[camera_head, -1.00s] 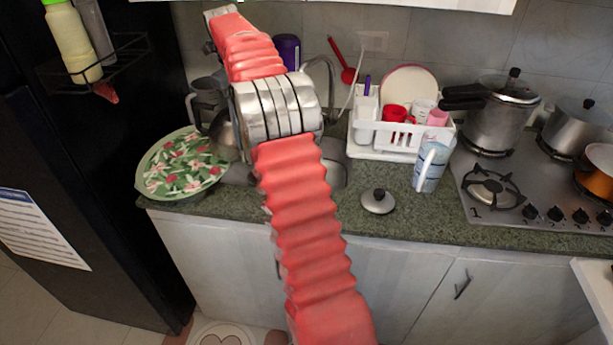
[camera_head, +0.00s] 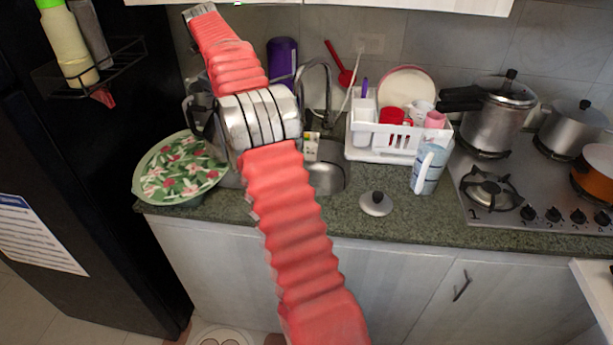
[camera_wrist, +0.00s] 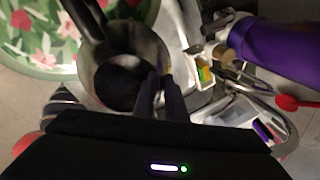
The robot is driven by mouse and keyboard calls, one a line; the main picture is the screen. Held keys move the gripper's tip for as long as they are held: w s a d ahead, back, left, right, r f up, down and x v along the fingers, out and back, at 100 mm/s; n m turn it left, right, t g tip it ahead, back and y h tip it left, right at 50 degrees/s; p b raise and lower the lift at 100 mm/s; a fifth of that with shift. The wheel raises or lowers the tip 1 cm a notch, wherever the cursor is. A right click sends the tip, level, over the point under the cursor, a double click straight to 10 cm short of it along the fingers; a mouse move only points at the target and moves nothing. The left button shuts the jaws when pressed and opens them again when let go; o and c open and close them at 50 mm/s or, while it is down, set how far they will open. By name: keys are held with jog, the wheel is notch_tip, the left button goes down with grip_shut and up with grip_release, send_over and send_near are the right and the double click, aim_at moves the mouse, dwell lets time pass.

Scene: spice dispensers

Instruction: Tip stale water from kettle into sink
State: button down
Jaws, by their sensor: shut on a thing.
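In the wrist view the grey metal kettle (camera_wrist: 145,47) is lidless, with a dark inside and a black handle at upper left. My gripper (camera_wrist: 160,78) is shut on the kettle at its near right rim. Whether water is inside cannot be told. In the head view the dark kettle (camera_head: 201,118) shows partly behind my red-sleeved arm, near the back of the counter and left of the faucet; my gripper is hidden there. The steel sink (camera_head: 327,177) lies right of my arm, its left part covered by the arm.
A curved faucet (camera_head: 327,75) rises behind the sink. A green floral tray (camera_head: 178,172) lies at left. A purple container (camera_head: 282,60) stands behind.

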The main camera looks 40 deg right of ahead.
jog(key=shift+d+v, duration=0.25)
jog(key=shift+v, duration=0.8)
jog(key=shift+d+v, duration=0.25)
jog(key=shift+v, duration=0.85)
jog(key=shift+r, duration=0.15)
jog(key=shift+s, duration=0.15)
